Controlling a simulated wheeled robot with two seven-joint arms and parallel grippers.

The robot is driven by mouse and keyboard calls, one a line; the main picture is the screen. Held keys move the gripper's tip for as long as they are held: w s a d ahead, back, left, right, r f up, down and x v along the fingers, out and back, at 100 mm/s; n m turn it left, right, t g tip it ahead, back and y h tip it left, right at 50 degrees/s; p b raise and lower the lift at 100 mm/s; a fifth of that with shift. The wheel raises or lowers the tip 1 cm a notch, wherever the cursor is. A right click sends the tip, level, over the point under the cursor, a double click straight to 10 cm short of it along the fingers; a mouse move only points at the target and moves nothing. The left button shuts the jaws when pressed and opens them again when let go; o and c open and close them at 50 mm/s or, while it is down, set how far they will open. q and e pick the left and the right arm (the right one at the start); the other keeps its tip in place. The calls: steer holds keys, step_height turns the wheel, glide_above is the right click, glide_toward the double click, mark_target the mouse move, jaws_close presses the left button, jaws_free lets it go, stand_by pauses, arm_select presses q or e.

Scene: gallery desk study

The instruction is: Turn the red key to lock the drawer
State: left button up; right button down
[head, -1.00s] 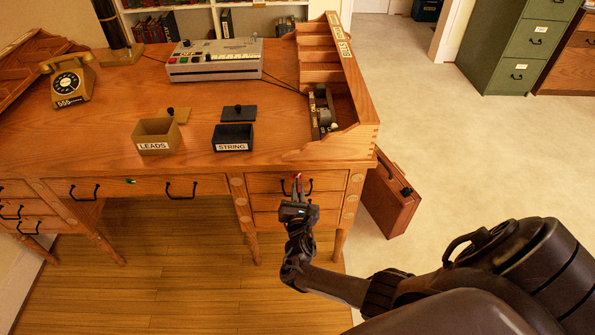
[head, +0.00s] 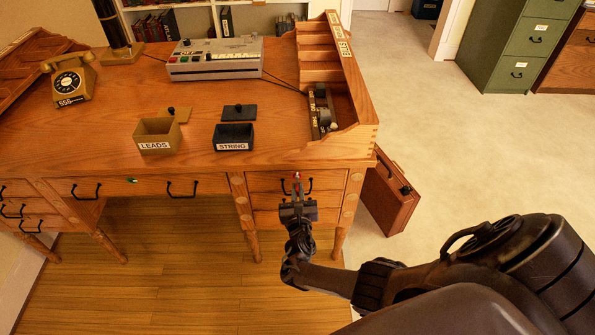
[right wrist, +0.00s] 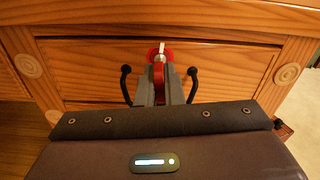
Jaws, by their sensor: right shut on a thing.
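The red key (right wrist: 159,80) is in the front of the top right-hand desk drawer (right wrist: 90,65), at a red-rimmed lock with a pale upright piece above the key. In the head view the key (head: 297,176) shows as a small red spot at that drawer. My right gripper (right wrist: 160,92) is shut on the red key, its two fingers on either side of it, between the two ends of the black drawer handle (right wrist: 126,82). In the head view my right gripper (head: 297,190) reaches up to the drawer front from below. The drawer looks closed. My left gripper is not in view.
A second drawer (head: 270,218) lies below. A brown case (head: 390,200) stands on the floor right of the desk (head: 100,110). The LEADS box (head: 155,146) and STRING box (head: 232,146) stand on the desktop near its front edge.

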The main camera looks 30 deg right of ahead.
steer(key=c, duration=1)
jaws_free()
steer(key=shift+m, duration=1)
steer(key=shift+s, duration=0.1)
